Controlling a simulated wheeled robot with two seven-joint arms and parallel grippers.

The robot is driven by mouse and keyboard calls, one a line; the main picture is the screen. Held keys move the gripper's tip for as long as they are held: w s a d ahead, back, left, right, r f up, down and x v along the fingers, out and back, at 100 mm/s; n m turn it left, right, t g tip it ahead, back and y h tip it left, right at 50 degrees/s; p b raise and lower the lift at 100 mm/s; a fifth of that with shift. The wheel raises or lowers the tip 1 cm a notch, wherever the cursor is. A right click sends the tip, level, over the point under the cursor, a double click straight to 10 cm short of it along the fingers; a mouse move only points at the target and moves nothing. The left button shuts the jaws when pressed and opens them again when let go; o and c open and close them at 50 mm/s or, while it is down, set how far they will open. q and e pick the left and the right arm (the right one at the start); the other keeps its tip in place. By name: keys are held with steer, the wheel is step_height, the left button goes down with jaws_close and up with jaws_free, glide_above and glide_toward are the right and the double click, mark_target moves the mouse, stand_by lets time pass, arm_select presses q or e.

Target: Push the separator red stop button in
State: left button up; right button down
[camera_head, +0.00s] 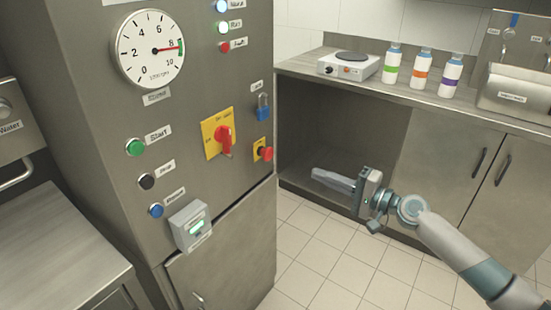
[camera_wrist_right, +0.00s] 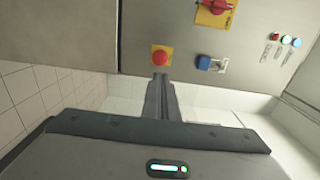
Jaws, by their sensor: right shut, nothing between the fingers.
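The red stop button (camera_head: 265,153) sits on a small yellow plate near the right edge of the cabinet's front, below the blue padlock. In the right wrist view the red button (camera_wrist_right: 160,57) is just beyond the fingertips. My right gripper (camera_head: 315,174) is shut and empty, pointing left toward the cabinet. In the head view it is right of the button and slightly lower, with a visible gap. The gripper (camera_wrist_right: 160,77) lines up with the button in the wrist view; whether it touches cannot be told there. My left gripper is not in view.
A red rotary switch (camera_head: 225,139) on a yellow plate and a blue padlock (camera_head: 263,110) are near the button. Green, black and blue buttons and a gauge (camera_head: 150,48) are further left. A counter (camera_head: 460,99) with a hotplate (camera_head: 348,65) and bottles stands behind.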

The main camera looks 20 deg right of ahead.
mark_target(270, 155)
stand_by(0.4)
